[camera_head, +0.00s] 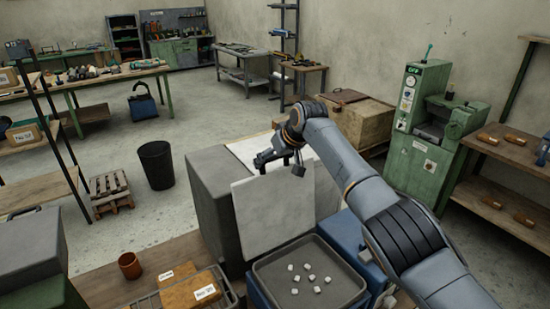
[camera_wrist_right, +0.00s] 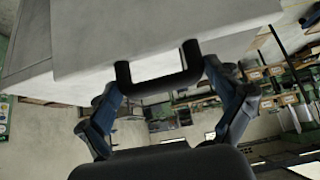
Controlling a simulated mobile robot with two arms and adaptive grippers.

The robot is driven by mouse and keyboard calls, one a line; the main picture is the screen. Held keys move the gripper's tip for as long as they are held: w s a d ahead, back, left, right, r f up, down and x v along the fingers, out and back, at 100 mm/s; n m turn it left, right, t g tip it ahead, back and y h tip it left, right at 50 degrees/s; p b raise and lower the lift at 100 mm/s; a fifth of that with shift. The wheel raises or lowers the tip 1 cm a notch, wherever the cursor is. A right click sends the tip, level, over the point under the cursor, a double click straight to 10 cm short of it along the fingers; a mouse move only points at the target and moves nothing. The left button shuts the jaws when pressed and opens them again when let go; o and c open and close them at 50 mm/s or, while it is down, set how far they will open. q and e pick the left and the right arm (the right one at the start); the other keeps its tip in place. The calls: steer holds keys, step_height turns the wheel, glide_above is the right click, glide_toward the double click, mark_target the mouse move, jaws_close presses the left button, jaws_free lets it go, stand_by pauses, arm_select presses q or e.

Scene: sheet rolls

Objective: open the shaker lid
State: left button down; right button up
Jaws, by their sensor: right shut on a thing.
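The shaker lid (camera_head: 272,212) is a pale grey panel that stands raised and steep behind the dark tray. My right gripper (camera_head: 276,160) is at the lid's upper edge. In the right wrist view, the dark U-shaped handle (camera_wrist_right: 160,84) on the lid's pale underside or face lies between the fingers of my right gripper (camera_wrist_right: 162,82), which is shut on it. The shaker body (camera_head: 212,208) is a grey box behind and left of the lid, with blue sides (camera_head: 342,232) around the tray. My left gripper is not in view.
The dark tray (camera_head: 347,283) in front of the lid holds several small white cubes (camera_head: 308,279). A brown cup (camera_head: 130,265) and brown boxes (camera_head: 195,291) sit on the bench at left. A green machine (camera_head: 421,165) and a wooden shelf (camera_head: 510,188) stand at right.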

steer(key=shift+d, duration=0.1)
steer(key=o, duration=1.4)
steer(key=shift+s+r, duration=0.1)
steer(key=shift+s, duration=0.1)
steer(key=shift+s+d+r, duration=0.15)
steer(key=shift+d+r, duration=0.05)
steer(key=shift+r, duration=0.2)
steer(key=v, duration=1.1)
steer(key=shift+s+d, duration=0.1)
steer(key=shift+f, duration=0.1)
